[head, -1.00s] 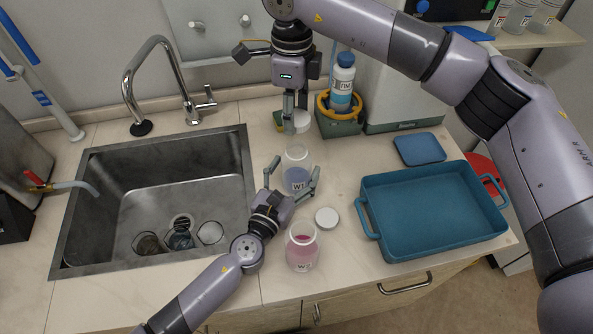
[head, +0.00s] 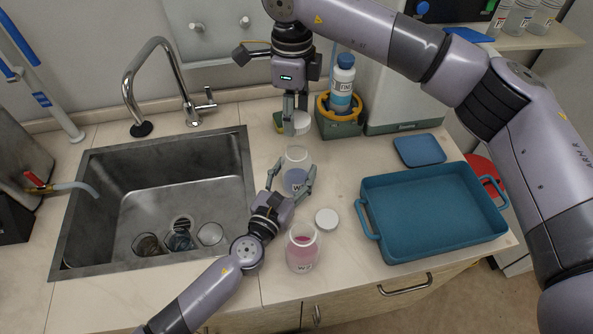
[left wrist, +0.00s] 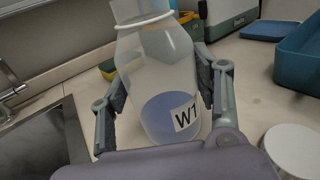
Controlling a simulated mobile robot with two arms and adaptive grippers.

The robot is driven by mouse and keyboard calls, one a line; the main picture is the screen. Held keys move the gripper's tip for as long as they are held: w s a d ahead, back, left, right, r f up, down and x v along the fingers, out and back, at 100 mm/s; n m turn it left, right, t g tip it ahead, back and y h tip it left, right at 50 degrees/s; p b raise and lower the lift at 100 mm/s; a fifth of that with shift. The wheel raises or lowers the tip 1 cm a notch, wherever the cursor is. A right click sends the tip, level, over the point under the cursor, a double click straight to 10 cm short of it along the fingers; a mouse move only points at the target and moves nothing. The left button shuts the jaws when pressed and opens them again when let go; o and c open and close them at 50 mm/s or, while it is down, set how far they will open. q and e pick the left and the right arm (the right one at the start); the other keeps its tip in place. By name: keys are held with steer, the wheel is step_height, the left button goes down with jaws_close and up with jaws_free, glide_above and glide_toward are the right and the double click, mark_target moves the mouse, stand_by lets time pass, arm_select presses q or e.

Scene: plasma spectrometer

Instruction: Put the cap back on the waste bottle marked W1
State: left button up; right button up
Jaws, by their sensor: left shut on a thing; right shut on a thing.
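The bottle marked W1 (head: 296,158) stands upright on the counter, uncapped, with blue-violet liquid. It also shows in the left wrist view (left wrist: 160,75), its W1 label facing the camera. My left gripper (head: 292,178) is shut on its body, one finger on each side. My right gripper (head: 289,112) points down behind and above the bottle, shut on a white cap (head: 302,124). The cap is apart from the bottle's mouth in the head view.
A second open bottle with pink liquid (head: 302,252) stands in front, beside a loose white cap (head: 327,219). A blue tray (head: 433,250) is at right. The sink (head: 125,165) is at left. A blue-capped bottle (head: 342,85) stands in a holder behind.

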mark_target(293, 147)
steer(key=shift+f, duration=2.5)
steer(key=shift+f, duration=0.1)
steer(key=shift+f, duration=0.8)
steer(key=shift+f, duration=0.55)
